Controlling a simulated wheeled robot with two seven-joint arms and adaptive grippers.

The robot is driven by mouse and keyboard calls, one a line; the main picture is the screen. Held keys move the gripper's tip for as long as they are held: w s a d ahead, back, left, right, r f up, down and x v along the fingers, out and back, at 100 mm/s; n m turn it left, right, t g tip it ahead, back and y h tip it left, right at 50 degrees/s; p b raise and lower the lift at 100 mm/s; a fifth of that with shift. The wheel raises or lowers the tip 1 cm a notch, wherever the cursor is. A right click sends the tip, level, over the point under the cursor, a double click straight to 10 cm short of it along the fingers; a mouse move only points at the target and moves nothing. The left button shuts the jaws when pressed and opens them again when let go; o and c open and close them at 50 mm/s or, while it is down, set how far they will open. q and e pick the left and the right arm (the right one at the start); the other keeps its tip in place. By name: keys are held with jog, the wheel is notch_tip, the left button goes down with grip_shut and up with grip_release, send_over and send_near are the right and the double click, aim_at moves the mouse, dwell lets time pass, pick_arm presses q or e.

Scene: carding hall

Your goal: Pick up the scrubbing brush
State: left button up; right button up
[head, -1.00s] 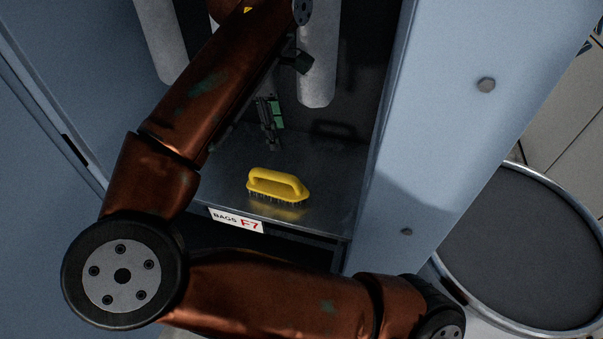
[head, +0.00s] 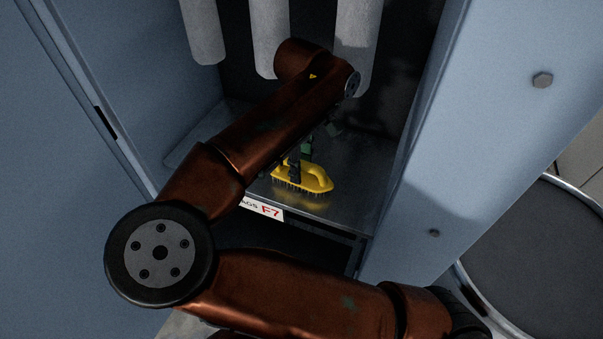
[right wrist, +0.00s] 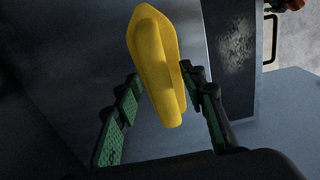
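The yellow scrubbing brush (head: 317,180) lies bristles down on the grey metal shelf (head: 375,170) inside the locker, near its front edge. My right gripper (head: 299,163) is at the brush, its dark and green fingers partly hidden by my arm and the brush. In the right wrist view the brush (right wrist: 152,50) reaches between the two spread fingers. My left gripper is not in view.
Pale hanging cylinders (head: 268,40) fill the upper locker. Blue-grey walls (head: 490,130) stand close on both sides of the opening. A label (head: 262,208) marks the shelf's front edge. A round grey-topped container (head: 540,260) stands outside at right.

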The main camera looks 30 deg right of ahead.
jog(key=shift+c, duration=0.2)
grip_shut()
jog(key=shift+r, duration=0.15)
dwell(0.4)
jog(key=shift+r, duration=0.65)
pick_arm(q)
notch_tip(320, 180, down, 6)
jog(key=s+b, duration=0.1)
jog(key=b, duration=0.5)
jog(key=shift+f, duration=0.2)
pick_arm(e)
jog(key=s+a+r, duration=0.8)
jog(key=a+r, duration=0.3)
jog(key=shift+s+a+r, duration=0.15)
jog(key=shift+r, duration=0.1)
